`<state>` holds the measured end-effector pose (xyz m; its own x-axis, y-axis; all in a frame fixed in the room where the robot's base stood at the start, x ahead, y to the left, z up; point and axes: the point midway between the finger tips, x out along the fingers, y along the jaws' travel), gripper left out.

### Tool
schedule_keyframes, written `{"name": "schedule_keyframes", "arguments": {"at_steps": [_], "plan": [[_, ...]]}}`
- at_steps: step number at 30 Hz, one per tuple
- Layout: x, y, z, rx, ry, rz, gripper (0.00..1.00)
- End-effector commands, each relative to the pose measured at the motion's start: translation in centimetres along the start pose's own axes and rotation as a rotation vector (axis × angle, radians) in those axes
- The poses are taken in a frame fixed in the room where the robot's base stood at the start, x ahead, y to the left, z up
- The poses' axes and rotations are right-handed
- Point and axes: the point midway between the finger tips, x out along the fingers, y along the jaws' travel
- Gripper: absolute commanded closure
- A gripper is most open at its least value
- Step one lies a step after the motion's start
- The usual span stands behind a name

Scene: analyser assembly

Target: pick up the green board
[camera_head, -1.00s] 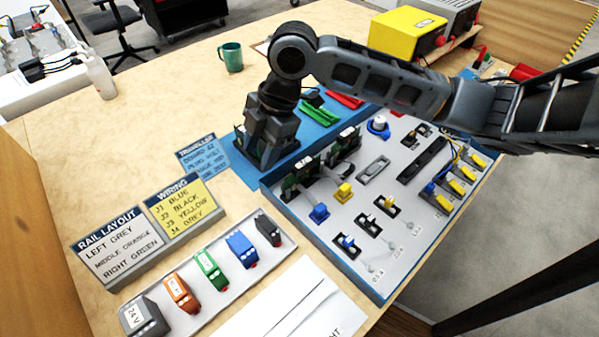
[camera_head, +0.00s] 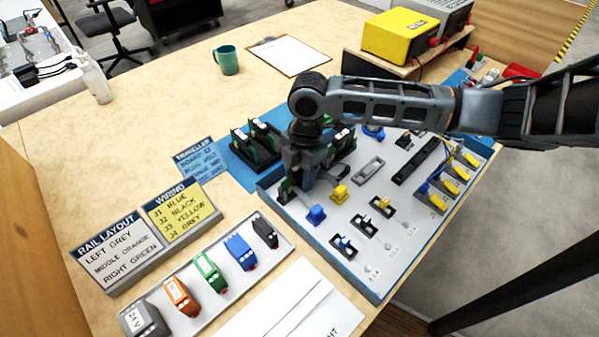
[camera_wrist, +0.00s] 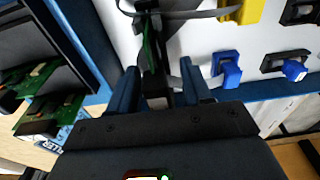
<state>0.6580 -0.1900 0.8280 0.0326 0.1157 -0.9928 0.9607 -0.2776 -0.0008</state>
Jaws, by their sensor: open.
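A green board (camera_wrist: 150,45) stands upright in the grey panel, seen edge-on in the wrist view; it also shows in the head view (camera_head: 284,186). My gripper (camera_wrist: 160,82) is open, with one finger on each side of the line of this board. In the head view my gripper (camera_head: 304,182) is low over the panel's back left part. I cannot tell whether the fingers touch the board. Two more green boards (camera_head: 240,140) stand in black holders on the blue mat; they show at left in the wrist view (camera_wrist: 50,103).
The grey panel (camera_head: 345,220) has blue and yellow plugs (camera_head: 317,214) close to my gripper. Sign blocks (camera_head: 180,211) and a tray of coloured modules (camera_head: 220,290) lie at front left. A yellow box (camera_head: 400,33) stands at the back right.

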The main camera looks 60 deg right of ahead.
Motion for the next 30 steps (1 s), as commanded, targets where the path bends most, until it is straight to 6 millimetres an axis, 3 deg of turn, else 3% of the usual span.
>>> {"name": "schedule_keyframes", "arguments": {"at_steps": [7, 22, 30], "plan": [[0.19, 0.01, -0.04, -0.001, 0.001, 0.001, 0.51], [0.15, 0.02, -0.03, -0.001, 0.0, 0.001, 0.99], [0.13, 0.03, -0.02, -0.001, 0.0, 0.001, 1.0]]}}
